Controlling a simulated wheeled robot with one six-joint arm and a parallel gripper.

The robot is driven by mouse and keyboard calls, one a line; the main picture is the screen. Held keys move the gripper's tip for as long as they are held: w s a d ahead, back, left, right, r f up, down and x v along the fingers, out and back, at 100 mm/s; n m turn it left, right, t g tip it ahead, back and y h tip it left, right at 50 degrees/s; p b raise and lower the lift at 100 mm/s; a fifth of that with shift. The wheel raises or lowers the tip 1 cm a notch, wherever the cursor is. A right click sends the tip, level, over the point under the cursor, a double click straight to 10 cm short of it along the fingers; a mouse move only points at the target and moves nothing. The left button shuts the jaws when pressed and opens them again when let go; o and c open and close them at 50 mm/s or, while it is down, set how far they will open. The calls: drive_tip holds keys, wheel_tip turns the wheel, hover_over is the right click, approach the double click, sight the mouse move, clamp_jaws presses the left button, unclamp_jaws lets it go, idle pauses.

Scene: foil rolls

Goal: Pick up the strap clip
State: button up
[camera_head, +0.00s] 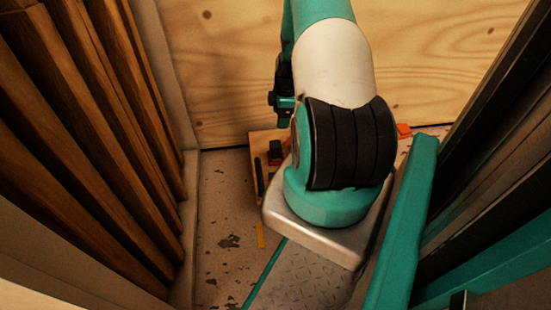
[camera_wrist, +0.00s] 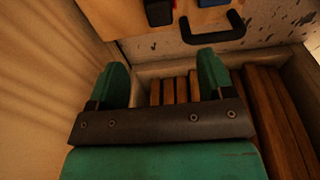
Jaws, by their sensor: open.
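My gripper (camera_wrist: 165,70) shows in the wrist view with its two green fingers spread wide and nothing between them. A wooden board (camera_head: 256,140) lies on the floor by the back wall, partly behind my arm. A small black piece (camera_head: 275,152) is on it. In the wrist view the board (camera_wrist: 115,18) is at the top edge, with a dark blue-black piece (camera_wrist: 158,12) cut off by the frame. A black U-shaped piece (camera_wrist: 216,32) lies along its edge. I cannot tell which piece is the strap clip.
Brown wooden slats (camera_head: 95,140) line the left side, and dark slats (camera_head: 490,150) the right. A plywood wall (camera_head: 220,60) closes the back. An orange piece (camera_head: 404,130) sits right of my arm. Worn floor (camera_head: 222,200) is open at left, with a yellow strip (camera_head: 260,235).

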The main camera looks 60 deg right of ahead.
sight(276, 143)
drive_tip(key=f+b, duration=0.2)
drive_tip(key=f, duration=0.1)
drive_tip(key=f+b, duration=0.1)
drive_tip(key=f, duration=0.3)
drive_tip(key=w+a+f+b, duration=0.1)
drive_tip(key=f+b, duration=0.1)
drive_tip(key=f, duration=0.2)
drive_tip(key=shift+f+b, duration=0.1)
drive_tip(key=shift+b, duration=0.2)
drive_tip(key=f+b, duration=0.2)
drive_tip(key=f, duration=0.1)
drive_tip(key=f+b, duration=0.2)
drive_tip(key=shift+w, duration=0.35)
drive_tip(key=c, duration=1)
